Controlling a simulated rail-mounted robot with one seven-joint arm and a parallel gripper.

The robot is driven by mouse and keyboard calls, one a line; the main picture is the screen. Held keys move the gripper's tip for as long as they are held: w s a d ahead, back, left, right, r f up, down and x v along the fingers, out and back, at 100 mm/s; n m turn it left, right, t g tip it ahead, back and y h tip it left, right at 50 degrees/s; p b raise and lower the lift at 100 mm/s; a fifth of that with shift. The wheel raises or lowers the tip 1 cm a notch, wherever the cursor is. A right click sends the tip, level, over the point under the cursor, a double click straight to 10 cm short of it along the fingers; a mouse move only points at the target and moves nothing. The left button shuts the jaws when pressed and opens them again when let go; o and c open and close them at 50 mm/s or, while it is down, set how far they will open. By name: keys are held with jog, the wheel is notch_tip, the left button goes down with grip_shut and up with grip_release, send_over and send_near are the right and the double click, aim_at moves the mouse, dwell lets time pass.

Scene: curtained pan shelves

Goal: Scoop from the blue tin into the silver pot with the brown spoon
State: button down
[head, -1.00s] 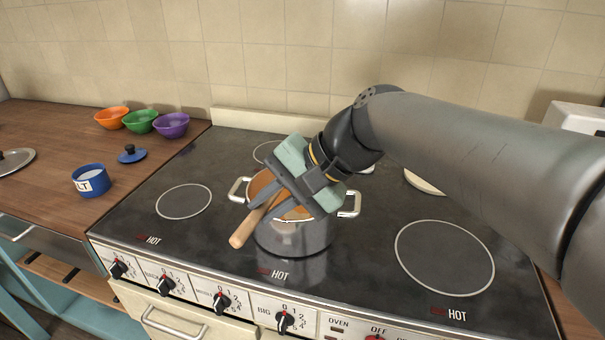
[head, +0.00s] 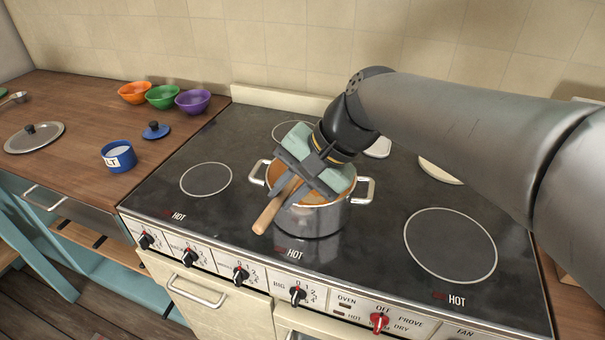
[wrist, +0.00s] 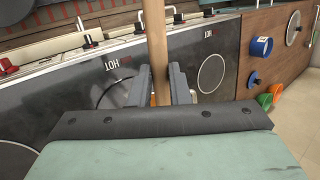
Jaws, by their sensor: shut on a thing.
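The silver pot (head: 318,219) stands on the stove with orange-brown contents showing inside. My gripper (head: 291,186) is over the pot, shut on the handle of the brown spoon (head: 271,212). The handle slants down toward the front past the pot's rim; the spoon's other end is hidden behind my gripper. The wrist view shows the spoon handle (wrist: 157,45) between my two fingers (wrist: 158,88). The blue tin (head: 118,157), with "LT" legible on its label and white contents, stands open on the wooden counter at the left. It also shows in the wrist view (wrist: 262,47).
A blue lid (head: 155,130) lies right of the tin. Orange (head: 135,92), green (head: 162,97) and purple (head: 193,102) bowls stand behind. A pan lid (head: 34,138) lies at the far left. The stove's left and right burners are clear.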

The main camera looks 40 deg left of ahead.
jog(key=shift+s+a+r+h+p, duration=0.15)
jog(key=shift+r+h+p, duration=0.35)
jog(key=shift+p, duration=1.2)
jog(key=shift+w+a+r+h+p, duration=0.15)
jog(key=shift+h+p, duration=0.65)
jog(key=shift+p, duration=0.85)
jog(key=p, duration=0.2)
jog(key=t+h+p, duration=0.1)
jog(key=p, duration=0.1)
jog(key=shift+s+a+r+h, duration=0.15)
jog(key=shift+r+h, duration=0.1)
jog(key=shift+h, duration=0.05)
jog(key=shift+a+r+n+h+p, duration=0.1)
jog(key=shift+n+h+p, duration=0.3)
jog(key=shift+p, duration=0.45)
jog(key=shift+a+h, duration=0.15)
jog(key=shift+h, duration=0.15)
jog(key=shift+t+h, duration=0.3)
jog(key=shift+h, duration=0.1)
